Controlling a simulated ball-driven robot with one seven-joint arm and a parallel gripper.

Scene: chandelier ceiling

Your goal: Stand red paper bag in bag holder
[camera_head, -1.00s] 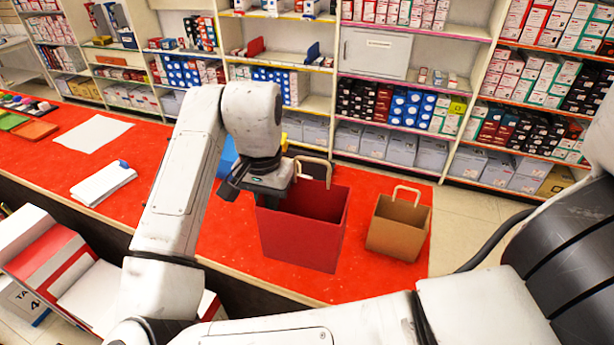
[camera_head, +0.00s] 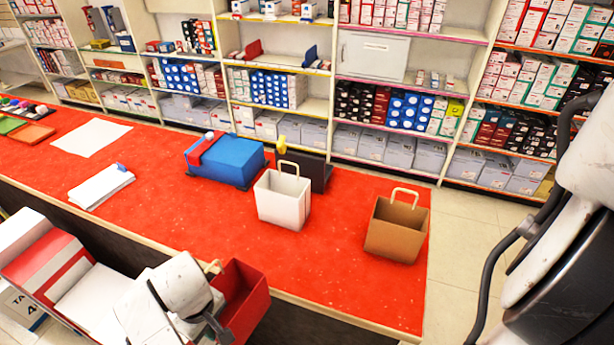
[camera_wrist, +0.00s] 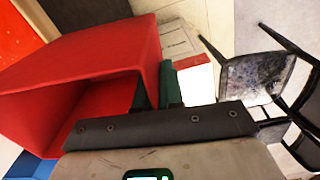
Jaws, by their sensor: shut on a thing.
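The red paper bag (camera_head: 243,302) is in my gripper (camera_head: 217,318), low in the head view in front of the counter's near edge. My gripper is shut on one side of it, with a tan handle (camera_head: 213,267) showing beside the wrist. The bag looks tilted. In the wrist view the red bag (camera_wrist: 110,62) fills the upper left, its opening facing left and down, against the dark jaw (camera_wrist: 160,128). I cannot pick out a bag holder for certain; a dark upright object (camera_head: 318,172) stands behind the white bag.
On the red counter (camera_head: 160,200) stand a white bag (camera_head: 283,203), a brown bag (camera_head: 397,230) and a blue device (camera_head: 230,160). Papers lie at left. Boxes (camera_head: 40,245) sit at lower left. Stocked shelves line the back. Chairs (camera_wrist: 250,75) show in the wrist view.

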